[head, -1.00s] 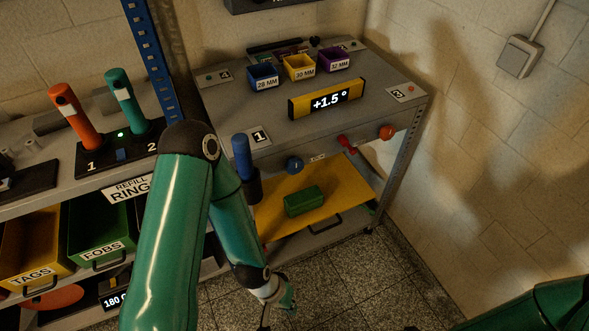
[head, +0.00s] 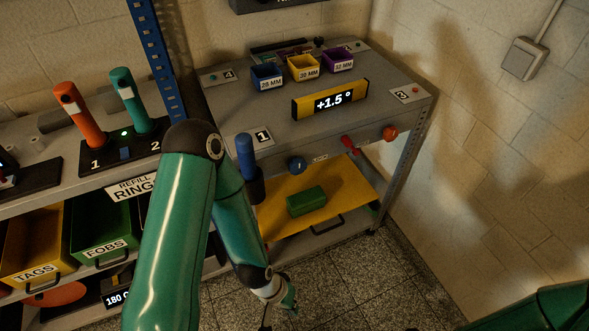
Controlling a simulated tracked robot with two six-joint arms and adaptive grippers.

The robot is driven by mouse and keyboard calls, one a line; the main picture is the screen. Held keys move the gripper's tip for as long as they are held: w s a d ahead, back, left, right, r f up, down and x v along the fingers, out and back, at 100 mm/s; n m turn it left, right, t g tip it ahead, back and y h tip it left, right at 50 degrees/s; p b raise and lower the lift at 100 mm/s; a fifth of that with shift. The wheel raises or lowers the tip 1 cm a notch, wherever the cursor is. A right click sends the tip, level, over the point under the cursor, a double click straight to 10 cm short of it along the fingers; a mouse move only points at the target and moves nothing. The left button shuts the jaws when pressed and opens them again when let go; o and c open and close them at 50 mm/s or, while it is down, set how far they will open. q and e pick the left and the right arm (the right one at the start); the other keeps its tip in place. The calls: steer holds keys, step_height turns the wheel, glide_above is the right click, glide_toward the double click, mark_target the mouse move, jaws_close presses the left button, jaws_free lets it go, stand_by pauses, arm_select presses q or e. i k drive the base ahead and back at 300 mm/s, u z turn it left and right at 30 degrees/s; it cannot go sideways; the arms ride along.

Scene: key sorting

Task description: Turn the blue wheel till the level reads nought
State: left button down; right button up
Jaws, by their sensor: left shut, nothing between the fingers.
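The blue wheel (head: 297,165) is a small round knob on the front edge of the grey bench top (head: 290,132), marked 1. The level (head: 330,101) is a yellow and black bar on the bench; its display reads +1.5 °. My left gripper (head: 284,299) hangs low over the floor in front of the shelf, well below the wheel and apart from it. It is shut and empty, small in the picture. My right gripper is out of view; only part of my right arm shows at the lower right corner.
A red knob (head: 349,144) and an orange knob (head: 390,133) sit right of the wheel. A blue upright handle (head: 245,157) stands to its left. A yellow shelf (head: 343,196) with a green block (head: 306,201) lies below. The brick wall closes the right side.

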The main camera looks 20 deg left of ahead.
mark_target(297, 166)
steer(key=u, duration=0.8)
steer(key=k, duration=1.35)
steer(key=z, duration=0.8)
steer(key=i, duration=1)
